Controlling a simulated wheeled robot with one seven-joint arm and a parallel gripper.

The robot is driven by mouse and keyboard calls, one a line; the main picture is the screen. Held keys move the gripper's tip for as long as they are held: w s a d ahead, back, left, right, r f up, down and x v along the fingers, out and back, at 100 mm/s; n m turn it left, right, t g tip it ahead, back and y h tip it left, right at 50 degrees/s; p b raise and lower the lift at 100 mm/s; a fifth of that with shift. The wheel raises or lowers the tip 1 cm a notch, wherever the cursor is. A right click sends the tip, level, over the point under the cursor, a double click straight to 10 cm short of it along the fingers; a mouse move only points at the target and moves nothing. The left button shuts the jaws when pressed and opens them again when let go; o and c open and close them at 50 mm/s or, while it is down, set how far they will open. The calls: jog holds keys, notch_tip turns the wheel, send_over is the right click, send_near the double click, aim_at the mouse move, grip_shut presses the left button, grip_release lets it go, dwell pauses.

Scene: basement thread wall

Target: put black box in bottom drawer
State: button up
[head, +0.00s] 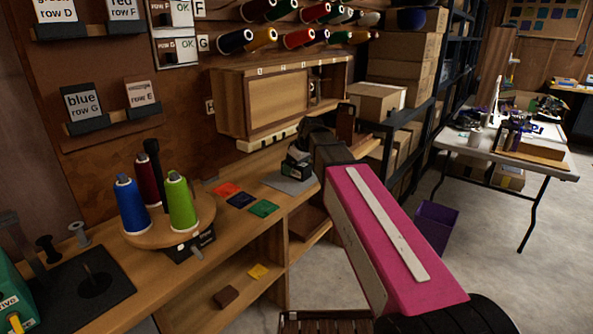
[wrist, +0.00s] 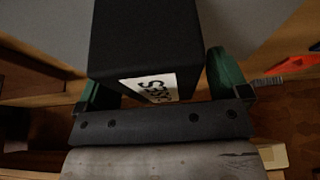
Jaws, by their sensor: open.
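The black box (wrist: 145,35) with a white printed label is between the two green fingers of my gripper (wrist: 160,78) in the wrist view. The fingers are open, one on each side of it; contact is unclear. In the head view the black box (head: 294,168) sits on a grey mat (head: 290,184) on the workbench, partly hidden by my gripper (head: 302,158). Below the bench top, a brown tray-like part that may be an open drawer (head: 307,222) shows left of my pink arm. My arm hides part of that area, and I cannot tell which drawer it is.
A round wooden stand (head: 170,222) with blue, dark red and green thread spools is left on the bench. Red, blue and green cards (head: 240,201) lie between it and the mat. A wooden cabinet (head: 277,103) hangs behind. Open floor lies right of my arm, with a purple bin (head: 434,224).

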jog(key=shift+f, duration=0.2)
dwell(0.3)
jog(key=c, duration=1.1)
jog(key=shift+r, duration=0.15)
